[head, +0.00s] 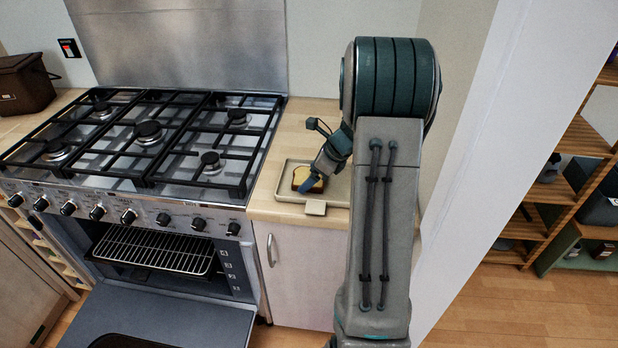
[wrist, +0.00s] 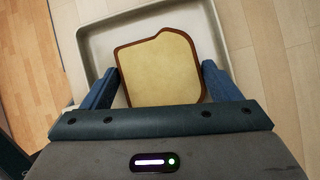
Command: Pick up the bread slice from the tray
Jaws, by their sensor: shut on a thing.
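The bread slice (wrist: 160,68) is pale yellow with a brown crust. It is between the two blue fingers of my gripper (wrist: 158,84) in the wrist view, with the fingers at its left and right edges. In the head view the bread slice (head: 305,178) is at the left side of the tray, and my gripper (head: 313,184) is at it, partly covering it. The gripper is shut on the slice. The tray (head: 284,196) is beige with a raised rim, and its rim also shows in the wrist view (wrist: 82,45). I cannot tell whether the slice still touches the tray.
The range cooker (head: 147,140) with black grates stands left of the tray, its oven door (head: 170,320) open downward. A white wall (head: 465,150) rises to the right of my arm. Some bare wooden counter (head: 290,130) shows behind the tray.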

